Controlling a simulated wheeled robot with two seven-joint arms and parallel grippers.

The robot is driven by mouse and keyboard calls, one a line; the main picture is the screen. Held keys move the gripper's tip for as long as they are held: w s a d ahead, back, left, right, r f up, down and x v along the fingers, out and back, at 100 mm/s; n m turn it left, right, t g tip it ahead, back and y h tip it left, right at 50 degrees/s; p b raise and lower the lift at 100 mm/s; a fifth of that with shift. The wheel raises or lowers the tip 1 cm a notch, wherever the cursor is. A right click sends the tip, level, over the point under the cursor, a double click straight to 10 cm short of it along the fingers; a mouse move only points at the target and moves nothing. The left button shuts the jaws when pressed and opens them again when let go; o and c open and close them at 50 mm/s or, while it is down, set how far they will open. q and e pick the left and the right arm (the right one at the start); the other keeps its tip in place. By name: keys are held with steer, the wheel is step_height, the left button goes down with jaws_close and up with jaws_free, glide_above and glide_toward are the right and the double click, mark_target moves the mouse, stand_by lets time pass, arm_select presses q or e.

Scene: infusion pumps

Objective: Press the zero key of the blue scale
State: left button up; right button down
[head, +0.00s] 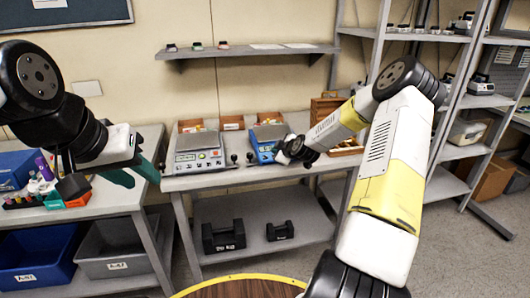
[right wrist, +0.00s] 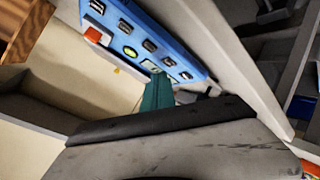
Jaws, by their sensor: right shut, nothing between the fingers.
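The blue scale (head: 266,138) stands on the bench at the back, partly hidden by my right gripper (head: 284,156). Key labels are too small to read. My right gripper's teal fingers (right wrist: 157,92) are shut and empty, tips close to the panel's lower edge; contact cannot be told. My left gripper (head: 134,173) is at the left over the bench gap, its teal fingers apart and empty.
A grey-white scale (head: 197,152) stands left of the blue one. Wooden boxes sit behind, and black weights (head: 223,237) lie on the lower shelf. The left table holds bottles and a blue bin (head: 18,168). A wall shelf (head: 250,50) hangs above.

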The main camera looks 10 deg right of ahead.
steer(key=shift+f, duration=0.1)
steer(key=shift+w+f, duration=0.1)
steer(key=shift+f, duration=0.15)
steer(key=shift+f, duration=0.35)
stand_by(0.6)
steer(key=shift+r, duration=0.7)
steer(key=shift+s+r, duration=0.25)
steer(key=shift+r, duration=0.55)
steer(key=shift+s+r, duration=0.3)
steer(key=shift+r, duration=0.55)
steer(key=shift+s+r, duration=0.25)
steer(key=shift+r, duration=0.55)
